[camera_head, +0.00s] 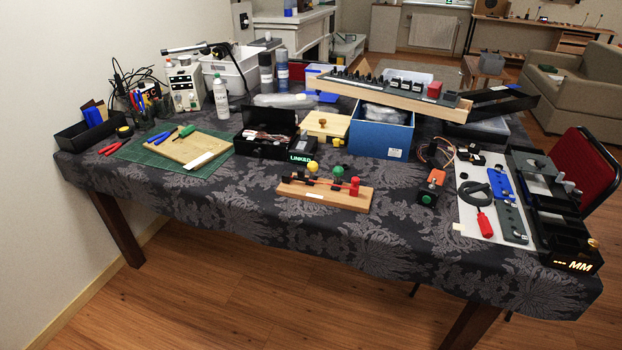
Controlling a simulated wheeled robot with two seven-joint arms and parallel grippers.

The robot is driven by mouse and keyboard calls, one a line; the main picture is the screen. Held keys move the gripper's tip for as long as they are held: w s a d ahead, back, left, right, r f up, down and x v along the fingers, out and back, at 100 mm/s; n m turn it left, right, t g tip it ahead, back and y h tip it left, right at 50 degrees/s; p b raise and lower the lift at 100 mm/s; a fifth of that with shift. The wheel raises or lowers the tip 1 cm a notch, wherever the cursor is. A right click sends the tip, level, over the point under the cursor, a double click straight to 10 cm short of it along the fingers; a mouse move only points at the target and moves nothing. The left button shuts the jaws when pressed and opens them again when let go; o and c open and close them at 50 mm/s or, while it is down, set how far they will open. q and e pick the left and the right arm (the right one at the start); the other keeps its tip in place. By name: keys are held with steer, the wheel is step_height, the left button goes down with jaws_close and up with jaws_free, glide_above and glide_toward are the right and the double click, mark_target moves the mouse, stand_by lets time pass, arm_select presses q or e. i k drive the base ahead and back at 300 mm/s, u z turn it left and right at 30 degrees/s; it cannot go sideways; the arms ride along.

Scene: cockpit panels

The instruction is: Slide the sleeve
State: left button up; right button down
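Neither of my grippers is in view. A wooden block (345,203) with a white label lies near the front middle of the table. I cannot tell for sure which part is the sleeve; the parts are too small. Nothing touches the block from above.
Behind it stand an open black box (258,148), a light wooden box (322,126) and a blue box (382,135). The patterned tablecloth (260,215) is bare in front.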

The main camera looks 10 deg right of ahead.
mark_target(301, 176)
steer(key=i, duration=0.9)
steer(key=u, duration=0.6)
